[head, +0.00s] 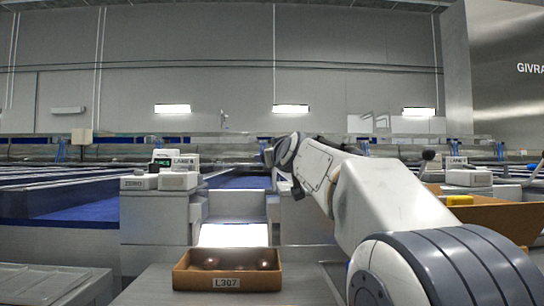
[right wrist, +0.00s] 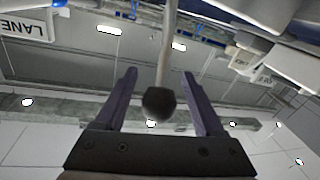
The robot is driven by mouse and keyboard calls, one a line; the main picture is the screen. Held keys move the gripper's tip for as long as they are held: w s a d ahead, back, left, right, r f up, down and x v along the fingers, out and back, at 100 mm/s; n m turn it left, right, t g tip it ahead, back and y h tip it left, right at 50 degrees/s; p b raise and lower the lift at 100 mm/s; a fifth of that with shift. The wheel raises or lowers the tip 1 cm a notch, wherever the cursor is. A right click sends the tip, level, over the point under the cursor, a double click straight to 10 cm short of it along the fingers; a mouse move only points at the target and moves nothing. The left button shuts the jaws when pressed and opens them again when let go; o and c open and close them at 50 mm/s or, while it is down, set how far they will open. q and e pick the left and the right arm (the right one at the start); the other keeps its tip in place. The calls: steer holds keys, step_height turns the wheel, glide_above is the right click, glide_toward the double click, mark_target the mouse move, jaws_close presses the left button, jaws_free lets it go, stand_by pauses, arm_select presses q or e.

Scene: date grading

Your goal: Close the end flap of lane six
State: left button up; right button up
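My right gripper (right wrist: 159,74) is open in the right wrist view, its two purple fingers spread. A rod with a black ball knob (right wrist: 158,102) shows between the fingers, with a gap on each side; whether it lies at finger depth is unclear. In the head view my right arm reaches to the centre, and its hand hides what is behind it. A lane end with a bright pale panel (head: 234,235) faces me; I cannot tell if this is the flap. The lane sign (head: 183,161) there is too small to read surely. My left gripper is out of view.
A brown crate (head: 227,283) labelled L307, holding a few dark dates, stands below the pale panel. A larger brown bin (head: 490,213) with a yellow item is at right. Another black-knobbed lever (head: 428,155) stands beyond my arm. A grey box (head: 50,283) is at lower left.

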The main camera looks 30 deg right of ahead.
steer(key=b+v, duration=0.1)
steer(key=v, duration=0.9)
steer(key=shift+s, duration=0.25)
steer(key=shift+a+r, duration=0.1)
